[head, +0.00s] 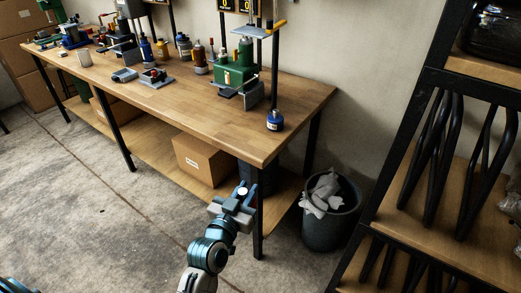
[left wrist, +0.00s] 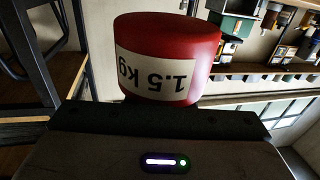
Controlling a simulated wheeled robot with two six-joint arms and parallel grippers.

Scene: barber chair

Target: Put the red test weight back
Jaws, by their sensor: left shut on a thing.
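The red test weight (left wrist: 168,55), a squat cylinder with a white "1.5 kg" label, shows in the left wrist view just beyond my left gripper. The label is upside down there.
The wooden workbench (head: 205,105) carries a green device (head: 236,72), a small blue weight or bottle (head: 274,121) near its right end and several tools. A cardboard box (head: 203,160) sits on its lower shelf. A bin (head: 330,228) and black rack (head: 408,120) stand right. Floor at left is clear.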

